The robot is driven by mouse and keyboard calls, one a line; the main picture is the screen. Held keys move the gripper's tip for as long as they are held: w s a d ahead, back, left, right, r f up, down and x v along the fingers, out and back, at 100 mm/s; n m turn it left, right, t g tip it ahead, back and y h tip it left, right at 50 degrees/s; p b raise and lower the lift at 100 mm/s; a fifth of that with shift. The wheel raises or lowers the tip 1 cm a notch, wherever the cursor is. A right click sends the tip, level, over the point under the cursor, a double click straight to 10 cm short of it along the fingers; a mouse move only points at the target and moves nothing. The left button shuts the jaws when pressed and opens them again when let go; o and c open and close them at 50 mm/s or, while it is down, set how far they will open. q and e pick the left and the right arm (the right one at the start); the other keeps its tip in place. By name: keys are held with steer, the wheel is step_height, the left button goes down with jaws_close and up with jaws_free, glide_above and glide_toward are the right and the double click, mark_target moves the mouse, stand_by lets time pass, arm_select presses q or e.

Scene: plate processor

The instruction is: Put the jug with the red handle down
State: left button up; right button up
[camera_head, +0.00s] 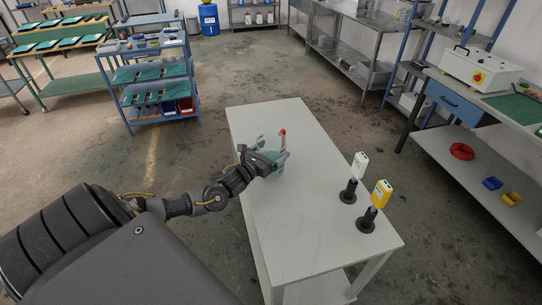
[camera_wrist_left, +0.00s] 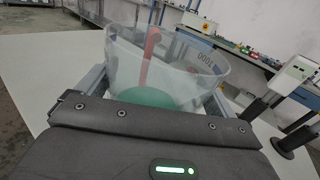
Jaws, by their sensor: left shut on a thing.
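The jug (camera_wrist_left: 185,70) is clear, with a red handle (camera_wrist_left: 150,55) and something green at its bottom, in the left wrist view. In the head view the red handle (camera_head: 283,137) shows just past my left gripper (camera_head: 275,160), over the far half of the white table (camera_head: 320,205). The gripper is shut on the jug, with a finger on either side of it. My gripper hides part of the jug, and I cannot tell whether its base touches the table. My right gripper is not in view.
A white device (camera_head: 360,163) and a yellow device (camera_head: 381,192) stand on black stands at the table's right side. The table's near left part is clear. A blue shelf cart (camera_head: 152,90) stands behind at the left, and a workbench (camera_head: 490,105) at the right.

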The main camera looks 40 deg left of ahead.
arm_select(q)
steer(key=shift+f, duration=1.05)
steer(key=o, duration=1.2)
steer(key=shift+f, duration=0.15)
steer(key=shift+c, duration=0.2)
steer(key=shift+s, duration=0.1)
steer(key=s+b, duration=0.1)
steer(key=s, duration=1.1)
